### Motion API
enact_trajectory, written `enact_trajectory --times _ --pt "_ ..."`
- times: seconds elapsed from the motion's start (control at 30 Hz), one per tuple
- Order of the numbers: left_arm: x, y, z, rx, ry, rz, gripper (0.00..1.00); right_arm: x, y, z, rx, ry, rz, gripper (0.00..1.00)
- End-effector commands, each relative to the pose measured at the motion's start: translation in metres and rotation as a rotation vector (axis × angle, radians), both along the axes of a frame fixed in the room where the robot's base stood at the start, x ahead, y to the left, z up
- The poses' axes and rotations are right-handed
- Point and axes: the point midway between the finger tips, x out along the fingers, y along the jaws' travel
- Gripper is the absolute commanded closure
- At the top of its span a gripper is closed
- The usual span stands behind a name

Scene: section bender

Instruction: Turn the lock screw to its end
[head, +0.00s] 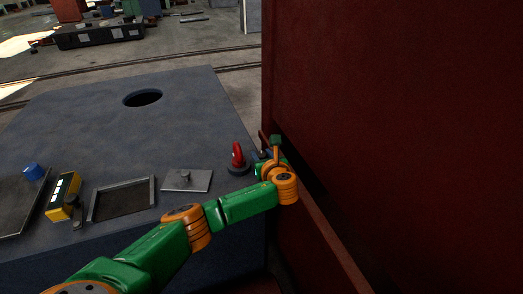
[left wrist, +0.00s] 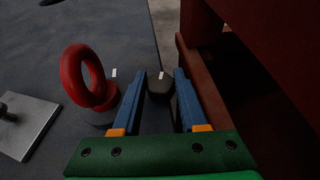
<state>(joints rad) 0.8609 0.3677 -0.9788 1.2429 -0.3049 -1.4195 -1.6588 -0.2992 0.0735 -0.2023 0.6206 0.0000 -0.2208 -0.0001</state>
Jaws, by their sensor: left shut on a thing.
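The lock screw appears to be the dark, faceted head (left wrist: 161,88) with a white mark on top in the left wrist view. It sits close to the dark red machine body. My left gripper (left wrist: 160,76) has its two blue fingers on either side of this head and is shut on it. In the head view my left gripper (head: 264,160) is at the right edge of the blue-grey table, against the machine; its wrist partly hides the screw there. A second white mark (left wrist: 114,73) lies on the surface left of the fingers. My right gripper is not in view.
A red ring (head: 238,155) on a dark round base stands just left of my left gripper. A plate with a knob (head: 187,181), a shallow tray (head: 95,211) and a yellow box (head: 58,201) lie further left. The red machine wall (head: 400,110) closes off the right.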

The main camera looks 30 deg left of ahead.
Motion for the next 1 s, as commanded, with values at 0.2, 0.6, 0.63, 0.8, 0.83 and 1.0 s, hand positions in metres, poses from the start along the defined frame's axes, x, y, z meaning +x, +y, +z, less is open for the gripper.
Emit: enact_trajectory --times 0.2,0.6,0.63,0.8,0.83,1.0 --pt "0.001 -0.001 -0.001 0.000 -0.003 0.125 1.00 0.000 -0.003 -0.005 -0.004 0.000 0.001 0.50" --pt "0.001 0.000 0.000 0.001 -0.002 0.228 1.00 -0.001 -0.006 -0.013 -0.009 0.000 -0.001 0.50" --pt "0.001 0.000 0.000 0.001 -0.002 0.230 1.00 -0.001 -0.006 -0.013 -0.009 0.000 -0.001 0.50" --pt "0.001 0.000 0.000 0.002 -0.002 0.233 1.00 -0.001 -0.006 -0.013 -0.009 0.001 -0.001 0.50" --pt "0.001 0.000 0.000 0.002 -0.002 0.232 1.00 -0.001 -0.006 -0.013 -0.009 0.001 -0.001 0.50" --pt "0.001 0.000 0.000 0.002 -0.002 0.232 0.53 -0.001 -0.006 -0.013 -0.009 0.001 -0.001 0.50"
